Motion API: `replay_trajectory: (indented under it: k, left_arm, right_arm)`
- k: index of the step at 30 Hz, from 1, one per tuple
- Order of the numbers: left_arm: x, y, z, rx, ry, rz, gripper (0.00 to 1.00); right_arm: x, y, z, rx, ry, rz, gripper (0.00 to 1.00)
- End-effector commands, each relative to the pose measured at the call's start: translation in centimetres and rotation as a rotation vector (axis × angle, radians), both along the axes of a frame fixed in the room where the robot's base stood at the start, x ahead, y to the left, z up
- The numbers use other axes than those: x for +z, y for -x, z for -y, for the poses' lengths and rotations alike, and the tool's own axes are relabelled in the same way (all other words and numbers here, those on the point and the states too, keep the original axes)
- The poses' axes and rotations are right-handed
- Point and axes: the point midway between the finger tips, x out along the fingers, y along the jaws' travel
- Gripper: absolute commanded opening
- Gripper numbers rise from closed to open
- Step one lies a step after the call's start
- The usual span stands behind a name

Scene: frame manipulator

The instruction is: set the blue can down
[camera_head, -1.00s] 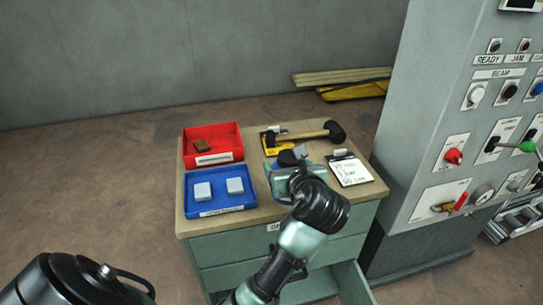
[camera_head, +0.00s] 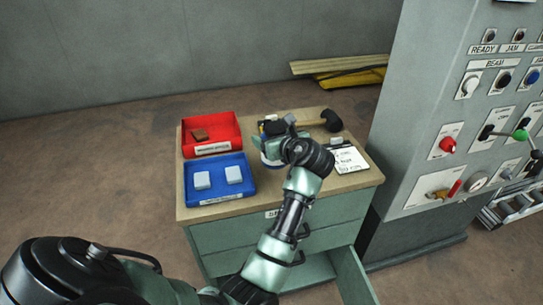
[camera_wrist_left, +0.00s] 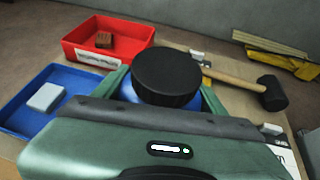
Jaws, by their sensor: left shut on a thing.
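My left gripper (camera_head: 274,140) is over the cabinet top, to the right of the blue tray. It is shut on the blue can (camera_head: 269,160), whose lower body shows below the jaws in the head view. In the left wrist view the can's wide black cap (camera_wrist_left: 166,78) stands up between the green fingers (camera_wrist_left: 165,98), with a little blue body at its sides. The can looks about upright. I cannot tell whether its base touches the cabinet top. My right gripper is not in view.
On the cabinet top (camera_head: 290,195) are a red tray (camera_head: 213,150) with a brown block, a blue tray (camera_head: 222,195) with two pale blocks, a hammer (camera_head: 313,122) behind the gripper and a note sheet (camera_head: 348,160). A drawer (camera_head: 352,278) stands open. A control cabinet (camera_head: 430,130) rises at right.

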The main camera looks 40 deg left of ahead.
Motion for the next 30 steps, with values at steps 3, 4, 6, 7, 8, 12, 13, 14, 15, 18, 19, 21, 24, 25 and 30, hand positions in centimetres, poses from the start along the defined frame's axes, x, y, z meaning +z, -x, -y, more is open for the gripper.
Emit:
replay_trajectory:
  k: [3,4,6,7,8,12,13,14,15,18,19,21,24,25,30]
  left_arm:
    - [-1.8,0.0,0.0,0.0,-0.002,0.0,0.15]
    - [-2.0,0.0,0.0,0.0,-0.003,0.001,0.15]
    - [-2.4,0.0,0.0,0.0,-0.003,0.003,0.15]
    - [-2.5,0.0,0.0,-0.001,-0.003,0.003,0.15]
    - [-2.7,0.0,0.0,-0.001,-0.003,0.003,0.15]
    - [-4.5,0.0,0.0,-0.001,-0.001,-0.002,0.15]
    - [-5.0,0.0,0.0,-0.001,-0.002,-0.002,0.15]
    - [-5.5,0.0,0.0,0.0,-0.001,0.0,0.15]
    - [-6.1,0.0,0.0,0.0,-0.002,-0.001,0.15]
    - [-6.8,0.0,0.0,-0.001,-0.002,0.003,0.15]
    - [-6.8,0.0,0.0,-0.001,-0.002,0.003,0.15]
    - [-6.7,0.0,0.0,0.0,-0.002,0.004,0.15]
    - [-6.7,0.0,0.0,0.0,-0.001,0.003,0.15]
    - [-6.7,0.0,0.0,-0.001,-0.002,0.003,0.15]
    - [-7.0,0.0,0.0,-0.001,-0.001,0.001,0.93]
  right_arm:
    - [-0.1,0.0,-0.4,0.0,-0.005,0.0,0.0]
    - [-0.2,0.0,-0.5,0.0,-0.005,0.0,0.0]
    - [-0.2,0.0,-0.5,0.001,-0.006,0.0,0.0]
    - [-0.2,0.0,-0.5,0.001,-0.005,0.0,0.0]
    - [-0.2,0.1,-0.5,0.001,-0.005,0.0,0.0]
    - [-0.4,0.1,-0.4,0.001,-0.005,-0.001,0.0]
    - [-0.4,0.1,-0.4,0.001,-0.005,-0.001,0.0]
    - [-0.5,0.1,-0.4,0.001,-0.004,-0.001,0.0]
    - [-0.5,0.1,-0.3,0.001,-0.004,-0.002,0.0]
    - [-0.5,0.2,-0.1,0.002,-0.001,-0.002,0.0]
    - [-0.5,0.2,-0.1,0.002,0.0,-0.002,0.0]
    - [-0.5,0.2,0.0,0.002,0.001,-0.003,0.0]
    - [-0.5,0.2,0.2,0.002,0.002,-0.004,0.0]
    - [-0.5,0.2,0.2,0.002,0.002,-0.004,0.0]
    - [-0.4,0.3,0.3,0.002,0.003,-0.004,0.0]
